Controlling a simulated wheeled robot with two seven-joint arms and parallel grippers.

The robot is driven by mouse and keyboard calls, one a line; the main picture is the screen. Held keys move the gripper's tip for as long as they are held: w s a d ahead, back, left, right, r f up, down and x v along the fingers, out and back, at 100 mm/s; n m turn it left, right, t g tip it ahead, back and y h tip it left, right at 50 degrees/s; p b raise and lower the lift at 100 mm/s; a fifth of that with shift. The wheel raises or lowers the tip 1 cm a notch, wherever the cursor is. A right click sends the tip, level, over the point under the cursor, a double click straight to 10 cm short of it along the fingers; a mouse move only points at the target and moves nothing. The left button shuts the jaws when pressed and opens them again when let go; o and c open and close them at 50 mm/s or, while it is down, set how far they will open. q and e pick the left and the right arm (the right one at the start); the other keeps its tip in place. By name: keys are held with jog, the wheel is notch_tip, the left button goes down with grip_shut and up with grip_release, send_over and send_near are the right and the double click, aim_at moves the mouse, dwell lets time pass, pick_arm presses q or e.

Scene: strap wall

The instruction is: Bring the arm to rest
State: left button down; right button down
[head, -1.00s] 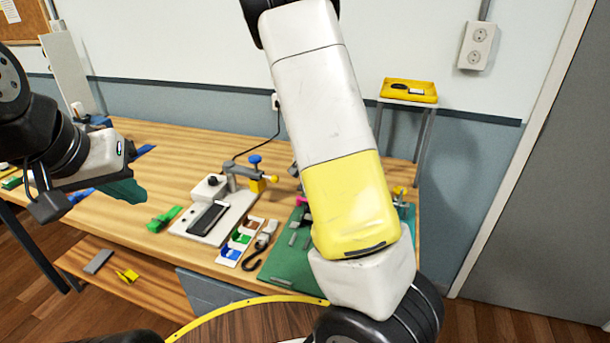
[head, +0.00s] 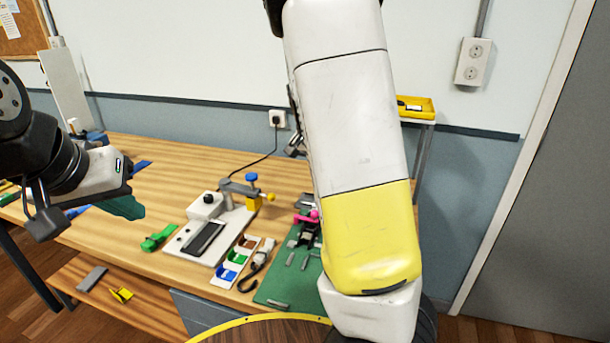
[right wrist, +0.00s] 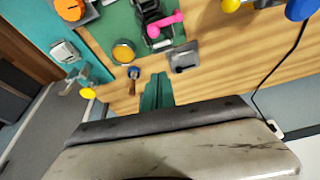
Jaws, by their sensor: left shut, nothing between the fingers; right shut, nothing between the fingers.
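My left gripper (head: 124,207) comes in from the left in the head view. Its teal fingers are shut and empty, above the left part of the wooden workbench (head: 160,160). My right arm (head: 350,120), white with a yellow band, crosses the middle of the head view and hides part of the bench. In the right wrist view, the teal fingers of my right gripper (right wrist: 157,92) are shut together with nothing between them. They show against the bench wood, near the edge of a green mat. In the head view the right fingers cannot be made out.
A white fixture (head: 208,232) with a clamp, a green tool (head: 158,238), small coloured bins (head: 234,263) and a green mat (head: 275,288) are on the bench. A yellow tray (head: 418,106) stands on a stand at the wall. Open floor lies to the right.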

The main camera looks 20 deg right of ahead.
jog(key=shift+r, duration=0.2)
jog(key=shift+s, duration=0.1)
jog(key=s+a+r+n+t+y, duration=0.1)
jog(key=s+a+r+n, duration=0.2)
jog(key=s, duration=0.4)
jog(key=s+a+r+n+t+y, duration=0.1)
jog(key=s+a+r+n+y, duration=0.1)
jog(key=s+r, duration=0.3)
jog(key=s+a+r+n+t+y, duration=0.1)
jog(key=s+a+r+n, duration=0.2)
jog(key=s, duration=0.8)
notch_tip(320, 180, up, 2)
jog(key=shift+s+a+r+n+y, duration=0.15)
jog(key=shift+a+n+y, duration=0.2)
jog(key=shift+a, duration=0.7)
